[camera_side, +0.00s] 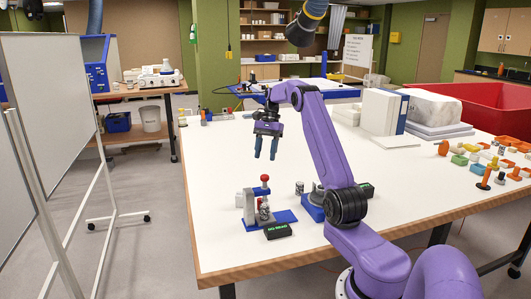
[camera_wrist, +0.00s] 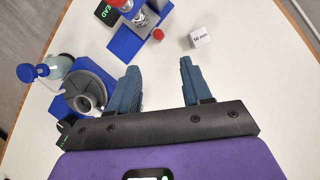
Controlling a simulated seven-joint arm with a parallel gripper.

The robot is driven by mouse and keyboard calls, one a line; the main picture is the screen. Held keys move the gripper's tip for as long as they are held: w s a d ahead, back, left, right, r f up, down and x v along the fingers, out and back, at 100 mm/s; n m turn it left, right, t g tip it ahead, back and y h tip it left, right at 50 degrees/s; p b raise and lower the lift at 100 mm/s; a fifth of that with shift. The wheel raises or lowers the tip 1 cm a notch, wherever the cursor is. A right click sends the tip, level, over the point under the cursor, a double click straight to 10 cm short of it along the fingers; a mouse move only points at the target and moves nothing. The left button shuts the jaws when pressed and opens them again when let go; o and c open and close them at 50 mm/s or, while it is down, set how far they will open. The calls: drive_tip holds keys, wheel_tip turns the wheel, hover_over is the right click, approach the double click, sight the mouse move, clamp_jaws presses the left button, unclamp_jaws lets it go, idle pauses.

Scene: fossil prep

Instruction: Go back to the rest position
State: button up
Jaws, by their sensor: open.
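My gripper (camera_side: 265,156) hangs above the white table (camera_side: 215,155), its two blue fingers pointing down and apart. In the wrist view my gripper (camera_wrist: 158,68) is open, with only bare white tabletop between the fingers. It touches nothing that I can see. My purple arm reaches up from the front right of the table.
A blue-based stand (camera_side: 287,216) with a red knob and a dark display (camera_side: 278,231) is at the front. A grey round device (camera_wrist: 88,92) and a small white block (camera_wrist: 201,38) are near.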

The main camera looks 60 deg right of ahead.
drive_tip(key=w+a+r+n+g+h, duration=0.2)
drive_tip(key=a+n, duration=0.7)
drive_tip(key=a, duration=1.4)
drive_tip(key=s+a+r+n+h, duration=0.1)
drive_tip(key=s+a+n, duration=0.35)
drive_tip(key=a, duration=0.55)
drive_tip(key=s+a+n+t+h, duration=0.1)
drive_tip(key=s+a+n, duration=0.75)
drive_tip(key=s, duration=0.45)
drive_tip(key=s+f+n+t, duration=0.1)
drive_tip(key=s+f+n, duration=0.2)
drive_tip(key=s+n, duration=0.4)
drive_tip(key=s, duration=0.5)
drive_tip(key=shift+s+f+t, duration=0.2)
drive_tip(key=shift+f+t, duration=0.1)
drive_tip(key=shift+f, duration=0.05)
